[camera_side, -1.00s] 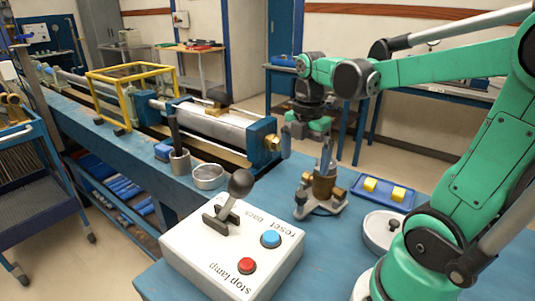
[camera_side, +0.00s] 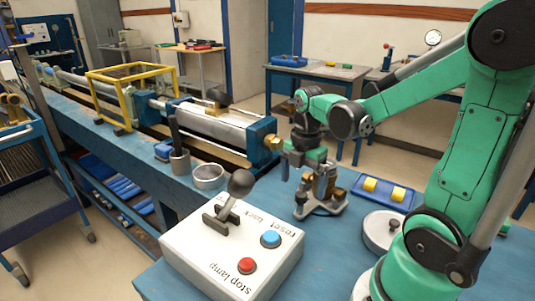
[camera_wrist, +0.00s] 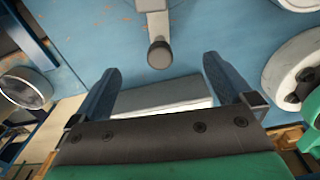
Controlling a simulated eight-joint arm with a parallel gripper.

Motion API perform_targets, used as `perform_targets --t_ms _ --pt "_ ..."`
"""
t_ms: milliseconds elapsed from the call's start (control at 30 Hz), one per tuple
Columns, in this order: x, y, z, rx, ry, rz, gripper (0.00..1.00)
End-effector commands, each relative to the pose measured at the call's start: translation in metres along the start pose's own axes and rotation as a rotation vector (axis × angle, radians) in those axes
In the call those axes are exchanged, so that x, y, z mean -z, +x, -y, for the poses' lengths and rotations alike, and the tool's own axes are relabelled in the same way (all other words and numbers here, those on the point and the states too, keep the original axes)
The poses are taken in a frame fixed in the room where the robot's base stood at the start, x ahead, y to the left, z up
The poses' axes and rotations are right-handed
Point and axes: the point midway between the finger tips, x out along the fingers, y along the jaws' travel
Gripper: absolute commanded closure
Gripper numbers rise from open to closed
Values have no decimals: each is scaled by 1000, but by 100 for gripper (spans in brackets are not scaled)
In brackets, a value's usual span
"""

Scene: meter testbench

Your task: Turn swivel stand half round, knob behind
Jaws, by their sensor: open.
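The swivel stand (camera_side: 320,197) has a brass-brown post on a grey footed base, on the blue bench behind the control box. My gripper (camera_side: 304,178) is low at the stand in the side view and partly overlaps it. In the wrist view, a grey bar of the stand (camera_wrist: 156,22) comes in from the top and ends in a dark round knob (camera_wrist: 159,55). My open gripper (camera_wrist: 161,70) has one finger on each side of the knob's line. A gap shows between each finger and the knob; I cannot tell their height difference.
The control box (camera_side: 232,250), with a lever and two buttons, stands in front. A metal bowl (camera_side: 208,177) is to the left. A round grey-white disc (camera_side: 382,232) and a blue tray (camera_side: 385,192) with yellow blocks are to the right. The meter bench lies behind left.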

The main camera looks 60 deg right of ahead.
Motion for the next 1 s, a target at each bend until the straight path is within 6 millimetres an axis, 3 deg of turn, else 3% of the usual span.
perform_targets --t_ms 1000 --pt "0 23 0 0 0 0 0"
